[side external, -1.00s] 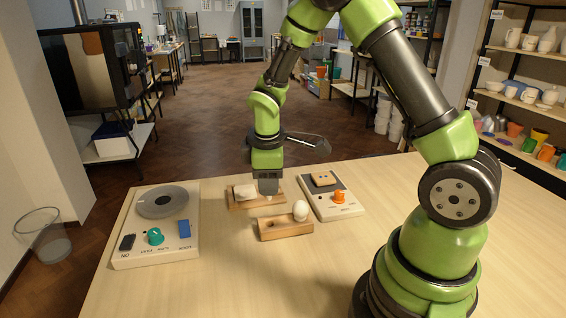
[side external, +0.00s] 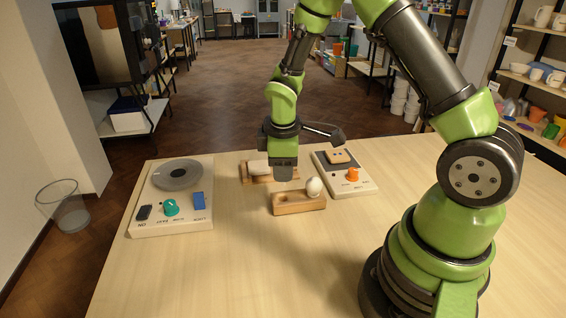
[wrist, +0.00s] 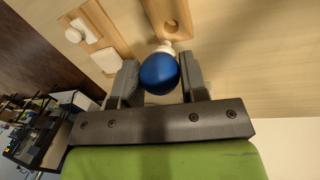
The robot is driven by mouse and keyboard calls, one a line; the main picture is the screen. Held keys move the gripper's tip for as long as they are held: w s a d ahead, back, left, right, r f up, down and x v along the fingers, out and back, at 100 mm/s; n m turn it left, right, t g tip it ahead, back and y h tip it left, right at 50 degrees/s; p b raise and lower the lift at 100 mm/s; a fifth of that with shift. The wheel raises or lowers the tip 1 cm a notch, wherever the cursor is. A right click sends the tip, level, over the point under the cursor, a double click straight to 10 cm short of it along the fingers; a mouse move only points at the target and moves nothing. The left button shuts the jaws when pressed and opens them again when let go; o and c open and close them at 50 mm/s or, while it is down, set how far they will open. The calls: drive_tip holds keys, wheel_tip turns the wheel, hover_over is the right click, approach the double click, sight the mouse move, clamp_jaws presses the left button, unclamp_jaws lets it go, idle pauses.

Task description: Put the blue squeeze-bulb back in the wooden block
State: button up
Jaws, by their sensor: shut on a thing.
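The blue squeeze-bulb (wrist: 158,74) is between the two fingers of my gripper (wrist: 157,82) in the wrist view. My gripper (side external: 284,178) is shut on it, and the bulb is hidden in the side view. A white piece (wrist: 164,48) shows just beyond the bulb; I cannot tell whether it is part of it. A wooden block (wrist: 150,12) with a round hole lies beyond the bulb. My gripper hangs just behind this block's left part.
A pale box with an orange knob (side external: 352,174) is to the right. A device with a grey disc (side external: 178,174) stands at the left. The front of the table is bare.

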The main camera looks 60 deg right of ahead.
sight(283, 186)
drive_tip(key=shift+f, duration=1.35)
drive_tip(key=shift+f, duration=1.2)
drive_tip(key=shift+f, duration=0.15)
drive_tip(key=o, duration=0.7)
drive_tip(key=shift+r, duration=3.05)
